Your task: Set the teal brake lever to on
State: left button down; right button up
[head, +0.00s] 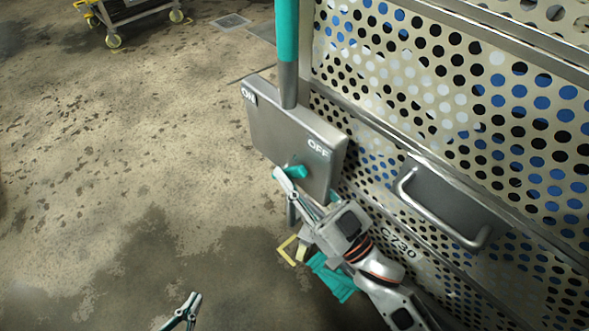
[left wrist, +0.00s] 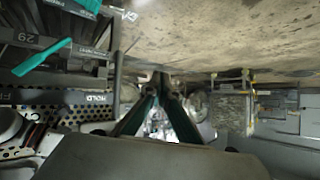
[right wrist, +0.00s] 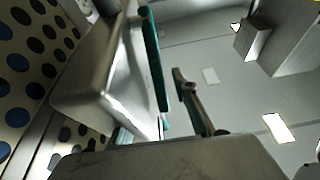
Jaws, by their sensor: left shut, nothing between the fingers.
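The brake lever has a teal grip (head: 287,30) on a metal shaft that rises from a grey metal box (head: 285,130). The box is marked ON at its left end and OFF at its right. The shaft meets the box's top edge nearer ON; whether it is fully there I cannot tell. My right gripper (head: 290,173) is at the box's lower edge, below OFF and well below the teal grip. In the right wrist view its fingers (right wrist: 165,45) are apart, beside the box (right wrist: 95,75). My left gripper (head: 193,301) is shut and empty at the bottom, apart from the box.
A perforated metal wall (head: 440,90) with a grab handle (head: 440,215) stands right of the box. A teal part (head: 335,280) and a yellow bracket (head: 290,250) lie low beside my right arm. The floor at left is clear.

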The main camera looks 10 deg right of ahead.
jog(key=shift+w+a, duration=0.1)
grip_shut()
